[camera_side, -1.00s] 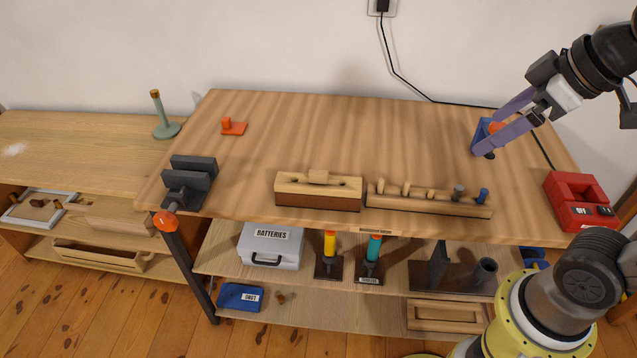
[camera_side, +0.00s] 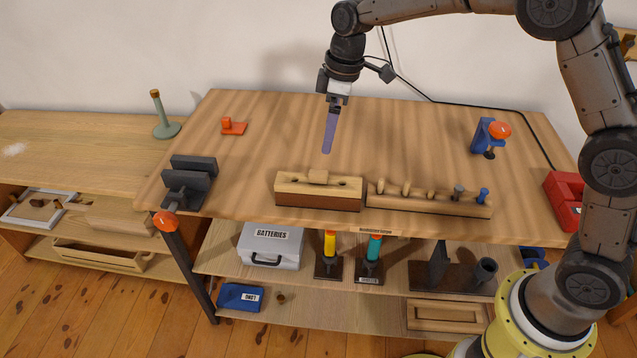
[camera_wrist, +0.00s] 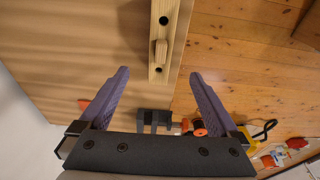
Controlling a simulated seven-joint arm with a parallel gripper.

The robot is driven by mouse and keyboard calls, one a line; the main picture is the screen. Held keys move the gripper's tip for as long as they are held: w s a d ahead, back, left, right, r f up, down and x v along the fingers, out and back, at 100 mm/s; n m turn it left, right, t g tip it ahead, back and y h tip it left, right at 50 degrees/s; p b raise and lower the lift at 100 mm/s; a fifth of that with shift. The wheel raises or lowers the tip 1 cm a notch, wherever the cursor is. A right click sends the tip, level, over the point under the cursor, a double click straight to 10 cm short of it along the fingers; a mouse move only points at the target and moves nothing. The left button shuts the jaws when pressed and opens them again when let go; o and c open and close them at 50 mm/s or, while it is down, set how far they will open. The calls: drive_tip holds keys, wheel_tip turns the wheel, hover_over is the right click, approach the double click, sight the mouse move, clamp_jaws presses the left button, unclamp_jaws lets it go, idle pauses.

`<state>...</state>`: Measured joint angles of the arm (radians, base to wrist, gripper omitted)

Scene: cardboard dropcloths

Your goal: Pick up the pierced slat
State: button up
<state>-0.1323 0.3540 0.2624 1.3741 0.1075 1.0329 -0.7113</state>
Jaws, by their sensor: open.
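The pierced slat (camera_side: 300,186) is a pale wooden strip with dark holes and a small raised wooden block on top. It lies on a darker brown block near the table's front edge. In the wrist view the slat (camera_wrist: 172,38) runs upward from between the fingertips, and two round holes show. My gripper (camera_side: 327,152) hangs above the table, behind and above the slat, with its purple fingers pointing down. In the wrist view my gripper (camera_wrist: 160,73) is open and empty, with the slat's near end between and beyond the fingertips.
A wooden rack (camera_side: 430,200) with several pegs stands just right of the slat. A dark vise (camera_side: 190,180) is at the table's left edge. A blue clamp (camera_side: 481,133) with an orange knob stands at the right. The table's middle is clear.

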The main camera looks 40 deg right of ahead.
sight(319, 172)
drive_tip(key=f, duration=0.4)
drive_tip(key=w+a+f, duration=0.1)
drive_tip(key=f, duration=0.8)
drive_tip(key=shift+w+a+f, duration=0.25)
drive_tip(key=shift+a, duration=0.15)
drive_tip(key=c, duration=1.5)
clamp_jaws()
drive_tip(key=shift+r, duration=0.15)
